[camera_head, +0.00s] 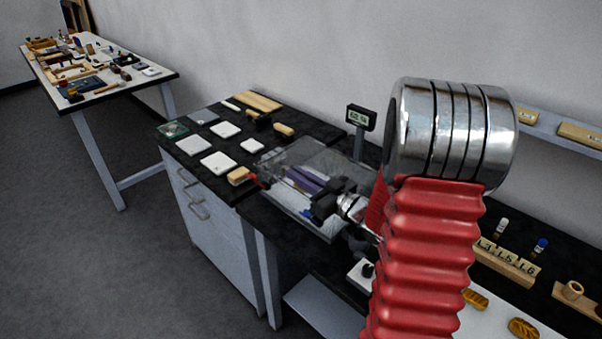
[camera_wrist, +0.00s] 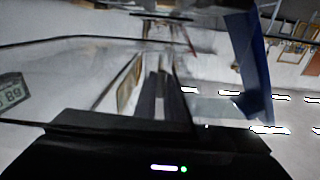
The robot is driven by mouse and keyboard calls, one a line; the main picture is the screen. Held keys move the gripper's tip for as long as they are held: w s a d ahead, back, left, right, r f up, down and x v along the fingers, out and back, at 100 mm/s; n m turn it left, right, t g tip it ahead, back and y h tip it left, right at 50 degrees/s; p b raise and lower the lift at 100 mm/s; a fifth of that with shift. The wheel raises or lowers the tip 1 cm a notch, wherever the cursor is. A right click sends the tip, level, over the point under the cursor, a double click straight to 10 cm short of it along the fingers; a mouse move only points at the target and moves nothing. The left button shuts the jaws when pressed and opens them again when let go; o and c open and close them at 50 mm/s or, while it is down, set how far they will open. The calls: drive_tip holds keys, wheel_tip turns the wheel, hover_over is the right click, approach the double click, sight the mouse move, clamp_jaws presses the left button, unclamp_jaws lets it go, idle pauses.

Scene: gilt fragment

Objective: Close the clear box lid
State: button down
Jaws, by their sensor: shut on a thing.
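The clear box (camera_head: 283,188) sits on the black bench, with purple and dark things showing through its walls. Its clear lid (camera_head: 335,160) looks raised and tilted at the back, though its exact angle is hard to tell. My gripper (camera_head: 318,207) is at the box's front right and is shut on the lid's edge; my arm hides part of the box's right side. In the wrist view my gripper's dark fingers (camera_wrist: 160,103) are in the middle, and the clear lid (camera_wrist: 70,75) spreads to the left. A blurred blue piece (camera_wrist: 250,65) stands to the right.
A small display (camera_head: 361,118) on a post stands behind the box. White tiles (camera_head: 218,162) and wooden pieces (camera_head: 257,102) lie to the left; a wooden block (camera_head: 240,176) is close to the box. A number rack (camera_head: 508,258) is at right. A cluttered table (camera_head: 88,72) stands far left.

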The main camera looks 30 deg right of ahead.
drive_tip(key=shift+s+a+f, duration=0.1)
drive_tip(key=shift+a+f, duration=0.1)
drive_tip(key=shift+f, duration=0.15)
drive_tip(key=c, duration=2.3)
unclamp_jaws()
drive_tip(key=o, duration=0.4)
drive_tip(key=shift+d, duration=0.15)
drive_tip(key=shift+o, duration=0.2)
drive_tip(key=shift+r, duration=0.1)
drive_tip(key=v, duration=1.4)
